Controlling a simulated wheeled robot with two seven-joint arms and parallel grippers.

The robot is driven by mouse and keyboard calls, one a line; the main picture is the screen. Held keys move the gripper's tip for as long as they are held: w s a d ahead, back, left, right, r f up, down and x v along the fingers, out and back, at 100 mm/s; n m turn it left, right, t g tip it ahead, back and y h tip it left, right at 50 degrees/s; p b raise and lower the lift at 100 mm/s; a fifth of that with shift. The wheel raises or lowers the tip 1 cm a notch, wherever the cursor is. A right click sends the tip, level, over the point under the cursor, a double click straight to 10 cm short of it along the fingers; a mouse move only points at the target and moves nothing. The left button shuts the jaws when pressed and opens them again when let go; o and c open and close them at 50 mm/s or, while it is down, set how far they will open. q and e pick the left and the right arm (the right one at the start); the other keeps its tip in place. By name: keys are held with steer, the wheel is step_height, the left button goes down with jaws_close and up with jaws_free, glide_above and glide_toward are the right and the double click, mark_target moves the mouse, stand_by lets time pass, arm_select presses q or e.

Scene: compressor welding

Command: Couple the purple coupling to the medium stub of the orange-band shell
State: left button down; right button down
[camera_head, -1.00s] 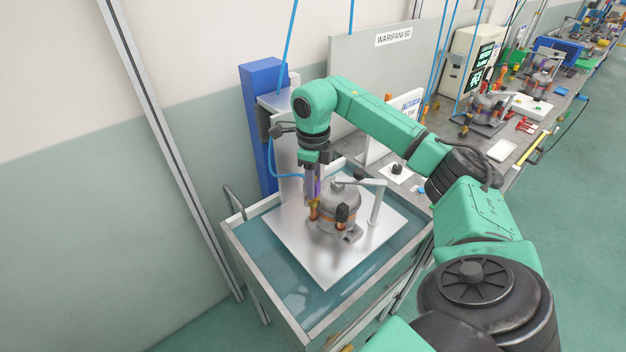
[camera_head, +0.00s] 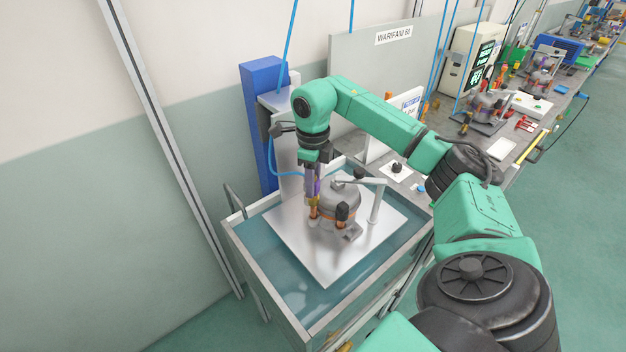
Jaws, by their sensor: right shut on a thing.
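The orange-band shell (camera_head: 340,203) is a grey compressor body with an orange band low on it. It stands upright on a bright metal plate (camera_head: 295,248). My right gripper (camera_head: 312,192) points down at the shell's left side and is shut on the purple coupling (camera_head: 317,187). The coupling is upright and sits over the copper stubs at the shell's left front. Whether it is seated on the medium stub is too small to tell. The gripper's fingers partly hide it. My left gripper is not in view.
The plate lies over a water-filled tank (camera_head: 245,262) with a pale rim. A grey clamp arm (camera_head: 375,200) stands right of the shell. A blue column (camera_head: 262,120) rises behind. A workbench with more shells and tools runs off to the right.

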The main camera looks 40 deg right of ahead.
steer(key=shift+f+b, duration=0.8)
steer(key=shift+f, duration=0.35)
steer(key=shift+f, duration=0.1)
steer(key=c, duration=0.5)
jaws_free()
step_height(320, 180, up, 5)
steer(key=shift+w+b, duration=0.1)
steer(key=shift+b, duration=0.7)
step_height(320, 180, up, 9)
steer(key=p, duration=0.3)
steer(key=shift+p, duration=0.4)
steer(key=shift+s+r, duration=0.2)
steer(key=shift+r, duration=0.15)
steer(key=shift+f, duration=0.1)
